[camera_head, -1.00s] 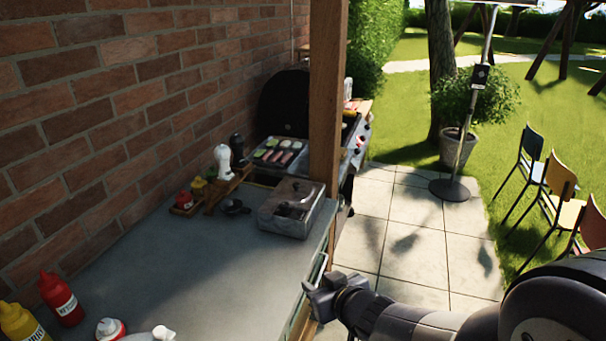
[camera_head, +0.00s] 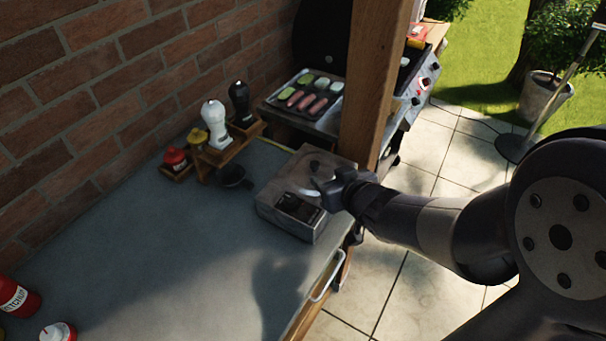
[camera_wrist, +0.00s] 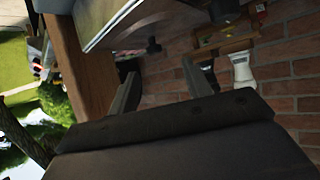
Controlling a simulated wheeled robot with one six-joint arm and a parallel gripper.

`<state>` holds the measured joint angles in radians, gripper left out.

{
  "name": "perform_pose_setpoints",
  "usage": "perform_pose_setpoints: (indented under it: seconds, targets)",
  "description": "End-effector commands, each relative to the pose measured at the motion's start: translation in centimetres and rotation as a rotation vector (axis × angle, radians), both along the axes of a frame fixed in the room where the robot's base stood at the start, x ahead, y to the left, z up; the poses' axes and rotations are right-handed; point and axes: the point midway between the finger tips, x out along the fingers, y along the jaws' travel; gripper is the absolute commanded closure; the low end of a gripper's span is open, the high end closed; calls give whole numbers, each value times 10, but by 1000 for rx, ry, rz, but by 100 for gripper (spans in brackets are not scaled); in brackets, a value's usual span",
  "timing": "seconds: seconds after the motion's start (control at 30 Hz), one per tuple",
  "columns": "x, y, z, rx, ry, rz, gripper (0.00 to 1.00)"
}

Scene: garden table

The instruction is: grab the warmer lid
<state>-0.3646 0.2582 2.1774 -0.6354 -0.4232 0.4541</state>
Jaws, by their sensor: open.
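The grey metal warmer with its lid (camera_head: 283,187) sits near the right end of the counter, beside the wooden post. The lid appears to be on the box. My gripper (camera_head: 325,190) is at the right side of the warmer, around lid height, and partly covers it. In the wrist view, the two fingers of my gripper (camera_wrist: 160,75) are apart with nothing between them. A pale, metal-edged shape (camera_wrist: 112,18) at the top of that view is probably the warmer. I cannot tell whether the fingers touch the lid or its handle.
A wooden post (camera_head: 373,85) stands close behind the warmer. A wooden rack (camera_head: 228,148) with a white shaker (camera_head: 215,122) and a black shaker (camera_head: 240,100) is to the left. A food tray (camera_head: 305,100) is behind. The counter's front left (camera_head: 170,260) is mostly clear.

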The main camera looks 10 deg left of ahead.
Motion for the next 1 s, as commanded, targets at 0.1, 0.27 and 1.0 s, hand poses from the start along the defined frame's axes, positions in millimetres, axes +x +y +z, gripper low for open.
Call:
perform_pose_setpoints:
  seconds: [0.1, 0.27, 1.0]
  targets:
    - [11, 9, -10, 0, 2, 2, 53]
    - [26, 20, -19, 0, 2, 2, 53]
    - [71, 49, -47, 0, 1, 1, 53]
